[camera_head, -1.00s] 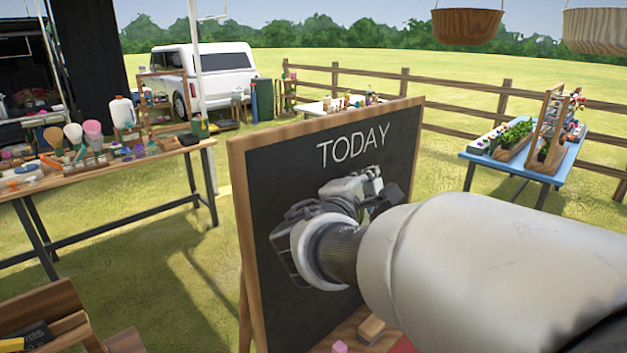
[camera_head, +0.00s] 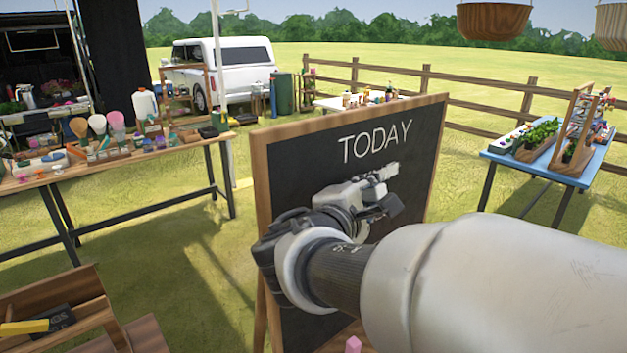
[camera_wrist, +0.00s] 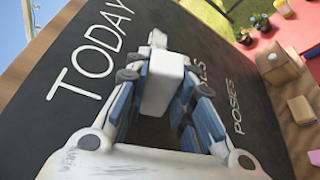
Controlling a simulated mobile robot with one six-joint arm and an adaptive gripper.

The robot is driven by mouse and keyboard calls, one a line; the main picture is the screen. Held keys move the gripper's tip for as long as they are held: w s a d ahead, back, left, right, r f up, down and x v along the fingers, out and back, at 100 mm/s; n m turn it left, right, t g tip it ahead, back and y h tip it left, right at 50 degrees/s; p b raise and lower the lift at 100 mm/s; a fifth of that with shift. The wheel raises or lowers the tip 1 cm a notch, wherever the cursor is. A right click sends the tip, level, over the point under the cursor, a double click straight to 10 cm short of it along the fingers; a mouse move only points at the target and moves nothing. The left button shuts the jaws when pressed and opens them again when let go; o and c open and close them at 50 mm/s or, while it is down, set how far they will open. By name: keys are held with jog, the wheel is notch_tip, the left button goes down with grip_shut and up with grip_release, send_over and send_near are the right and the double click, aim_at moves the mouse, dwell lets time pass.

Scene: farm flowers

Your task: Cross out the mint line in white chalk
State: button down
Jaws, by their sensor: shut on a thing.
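The framed blackboard (camera_head: 410,190) stands upright with "TODAY" in white at its top. No mint line can be read; my gripper and arm cover the middle of the board. My gripper (camera_head: 378,185) is in front of the board, just below "TODAY". In the wrist view my gripper (camera_wrist: 158,50) is shut on a pale piece that looks like the white chalk (camera_wrist: 158,38). Whether its tip touches the board cannot be told.
A pink chalk (camera_head: 353,344) is at the board's foot. A crowded table (camera_head: 120,165) stands left, and a blue table (camera_head: 560,165) with plants stands right. Grass lies between them.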

jog(key=shift+d, duration=0.1)
jog(key=shift+s+d, duration=0.9)
jog(key=shift+s, duration=0.3)
jog(key=shift+s+d, duration=0.85)
jog(key=shift+s, duration=0.35)
jog(key=shift+s+d, duration=0.45)
jog(key=shift+s, duration=0.2)
jog(key=shift+s+d, duration=0.4)
jog(key=shift+s, duration=0.2)
jog(key=shift+w, duration=0.15)
jog(key=shift+w+a, duration=0.75)
jog(key=shift+w, duration=0.25)
jog(key=shift+w+a, duration=0.75)
jog(key=shift+w, duration=0.2)
jog(key=shift+w+a, duration=0.75)
jog(key=shift+w, duration=0.25)
jog(key=shift+w+a, duration=0.45)
jog(key=shift+w, duration=0.2)
